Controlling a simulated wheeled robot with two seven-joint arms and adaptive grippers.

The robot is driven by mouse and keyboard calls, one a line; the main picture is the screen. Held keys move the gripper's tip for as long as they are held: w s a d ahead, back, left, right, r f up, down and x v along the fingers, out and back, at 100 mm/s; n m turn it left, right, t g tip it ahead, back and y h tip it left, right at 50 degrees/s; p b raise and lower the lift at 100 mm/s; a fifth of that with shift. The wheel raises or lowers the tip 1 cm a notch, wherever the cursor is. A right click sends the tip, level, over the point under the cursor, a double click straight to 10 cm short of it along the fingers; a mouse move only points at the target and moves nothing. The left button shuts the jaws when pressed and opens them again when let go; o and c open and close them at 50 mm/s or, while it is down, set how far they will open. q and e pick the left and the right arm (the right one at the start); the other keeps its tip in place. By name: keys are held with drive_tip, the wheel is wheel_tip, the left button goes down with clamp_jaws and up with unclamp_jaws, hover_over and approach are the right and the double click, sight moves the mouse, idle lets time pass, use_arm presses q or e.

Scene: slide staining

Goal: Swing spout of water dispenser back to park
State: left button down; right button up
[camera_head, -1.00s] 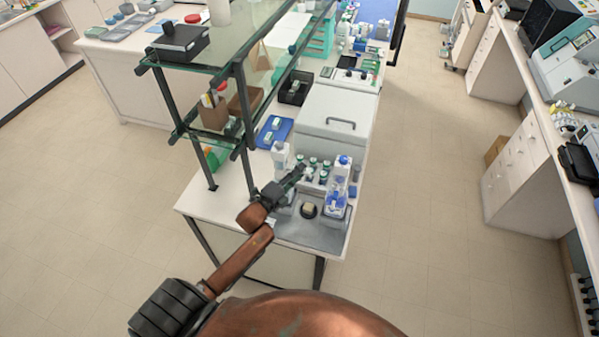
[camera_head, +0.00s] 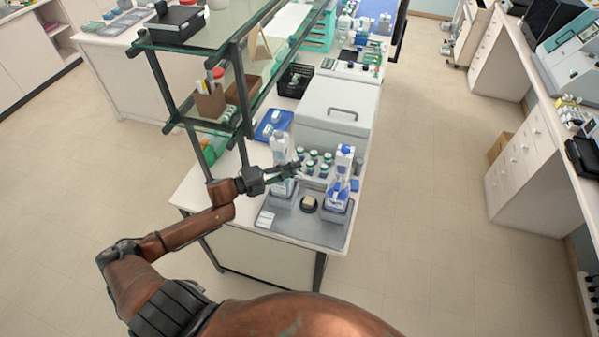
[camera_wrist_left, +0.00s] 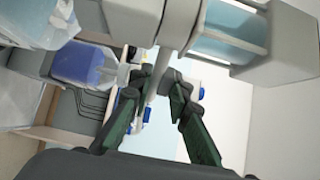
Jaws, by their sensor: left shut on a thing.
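The left of two tall bottle dispensers, the water dispenser (camera_head: 279,147), stands at the left of a grey tray. In the left wrist view its pale-blue body (camera_wrist_left: 228,36) fills the upper right, seen tilted. A slim pale spout (camera_wrist_left: 152,90) runs between my left gripper's dark green fingers. My left gripper (camera_head: 296,170) reaches across the front of this dispenser from the left. It also shows in the left wrist view (camera_wrist_left: 160,84), closed around the spout; the exact contact is partly hidden. My right gripper is not in view.
A second dispenser with blue liquid (camera_head: 341,172) stands to the right on the grey tray (camera_head: 300,228). Several small capped bottles (camera_head: 313,160) stand behind my fingers. A glass shelf frame (camera_head: 243,110) rises close on the left.

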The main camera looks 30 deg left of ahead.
use_arm(q)
drive_tip(key=shift+s+a+f+m+g+h+b, duration=0.1)
drive_tip(key=shift+s+a+m+g+h+b, duration=0.15)
drive_tip(key=shift+m+g+h+b, duration=0.45)
drive_tip(key=shift+s+a+m+g+h+b, duration=0.1)
drive_tip(key=shift+s+m+g+h+b, duration=0.3)
drive_tip(key=shift+b, duration=0.65)
drive_tip(key=shift+s+a+f+m+g+h+b, duration=0.1)
drive_tip(key=shift+s+a+m+g+h+b, duration=0.1)
drive_tip(key=shift+m+g+h+b, duration=0.5)
drive_tip(key=shift+r, duration=0.15)
drive_tip(key=c, duration=1.8)
unclamp_jaws()
drive_tip(key=v, duration=1.2)
drive_tip(key=shift+c, duration=0.2)
